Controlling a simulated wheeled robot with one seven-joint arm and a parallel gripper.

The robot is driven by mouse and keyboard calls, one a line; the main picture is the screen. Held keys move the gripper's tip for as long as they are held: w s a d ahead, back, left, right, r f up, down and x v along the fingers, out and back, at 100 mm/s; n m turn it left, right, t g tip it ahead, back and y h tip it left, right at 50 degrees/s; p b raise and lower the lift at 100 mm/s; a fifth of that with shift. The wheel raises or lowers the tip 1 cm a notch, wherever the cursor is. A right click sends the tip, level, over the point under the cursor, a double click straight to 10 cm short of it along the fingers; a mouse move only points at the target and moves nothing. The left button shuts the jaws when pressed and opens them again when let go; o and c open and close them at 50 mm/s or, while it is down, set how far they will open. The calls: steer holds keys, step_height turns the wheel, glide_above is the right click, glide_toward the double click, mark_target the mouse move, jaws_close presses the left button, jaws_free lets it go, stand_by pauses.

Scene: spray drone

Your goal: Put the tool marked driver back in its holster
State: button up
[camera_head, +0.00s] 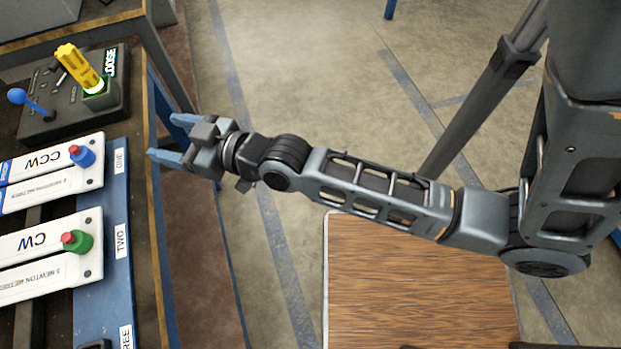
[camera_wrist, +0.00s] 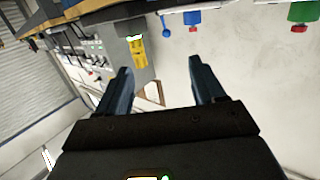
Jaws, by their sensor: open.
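A tool with a yellow handle (camera_head: 78,65) stands tilted in a dark cup with a green rim (camera_head: 100,97), at the corner of a dark block on the bench. The yellow handle also shows in the wrist view (camera_wrist: 137,52), beyond my left finger. I cannot read a "driver" mark on it. A green label beside it seems to read "LOOSE". My gripper (camera_head: 163,136) is open and empty, just off the bench edge, to the right of and nearer than the yellow tool. Its two fingers show apart in the wrist view (camera_wrist: 160,68). No holster marked for the driver can be made out.
The dark block (camera_head: 60,125) also carries a blue ball-ended lever (camera_head: 16,96). White units labelled CCW (camera_head: 45,165) and CW (camera_head: 45,240), with blue and green red-tipped knobs, lie along the bench. A wooden surface (camera_head: 420,285) lies below my arm. Open floor is to the right.

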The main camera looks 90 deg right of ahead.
steer(key=s+a+r+n+y, duration=0.1)
steer(key=s+a, duration=0.3)
steer(key=s, duration=0.4)
steer(key=s+a+r+n+g+y, duration=0.1)
steer(key=s+a+r+y, duration=0.1)
steer(key=s, duration=0.6)
steer(key=s+a+r+n+y, duration=0.1)
steer(key=s+a+r, duration=0.2)
steer(key=s+a, duration=0.2)
steer(key=s, duration=0.3)
steer(key=shift+a+r+y, duration=0.15)
steer(key=shift+a+y, duration=0.15)
steer(key=shift+a, duration=0.1)
